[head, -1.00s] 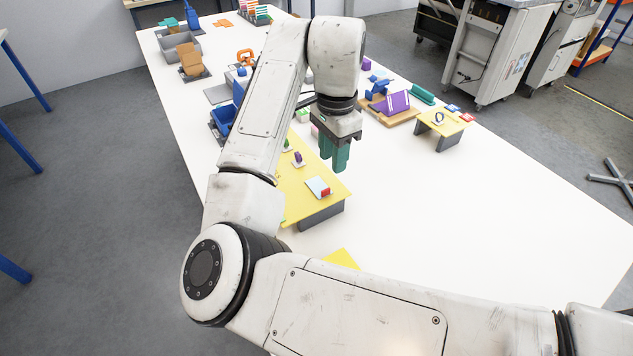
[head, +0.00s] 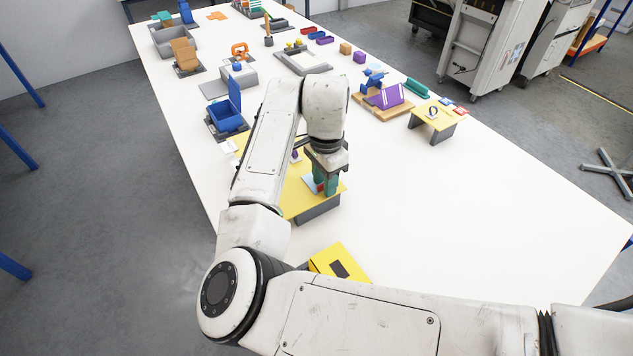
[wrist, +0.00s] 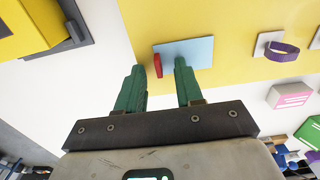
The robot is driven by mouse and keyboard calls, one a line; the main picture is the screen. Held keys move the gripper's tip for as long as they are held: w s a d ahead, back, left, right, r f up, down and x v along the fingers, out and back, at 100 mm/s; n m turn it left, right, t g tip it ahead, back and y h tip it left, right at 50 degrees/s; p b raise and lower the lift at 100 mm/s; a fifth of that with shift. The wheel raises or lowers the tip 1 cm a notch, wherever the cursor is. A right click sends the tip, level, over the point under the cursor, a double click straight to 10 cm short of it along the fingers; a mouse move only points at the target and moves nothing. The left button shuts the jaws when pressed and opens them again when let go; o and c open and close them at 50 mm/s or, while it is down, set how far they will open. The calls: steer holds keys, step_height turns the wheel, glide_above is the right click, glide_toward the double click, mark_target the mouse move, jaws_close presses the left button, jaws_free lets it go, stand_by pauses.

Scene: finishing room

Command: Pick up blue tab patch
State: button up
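A light blue square patch (wrist: 200,50) with a small upright red tab (wrist: 157,65) lies on the yellow top of a low stand (wrist: 240,65). In the head view the patch (head: 309,182) is partly hidden behind my fingers. My gripper (wrist: 159,66) is open, its two green fingers apart and pointing at the patch. In the wrist view the red tab shows between the fingertips, with the left finger clear of it. The head view shows my gripper (head: 325,187) low over the stand's front end. I cannot tell the exact height or any contact.
A patch with a purple loop (wrist: 283,48) and a pink block (wrist: 288,95) are close by. A yellow box (head: 340,262) with a dark slot stands nearer. A second yellow stand (head: 425,108) is at right. The white table's right side (head: 490,210) is clear.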

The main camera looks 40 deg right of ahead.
jaws_close()
steer(key=shift+r, duration=0.1)
stand_by(0.4)
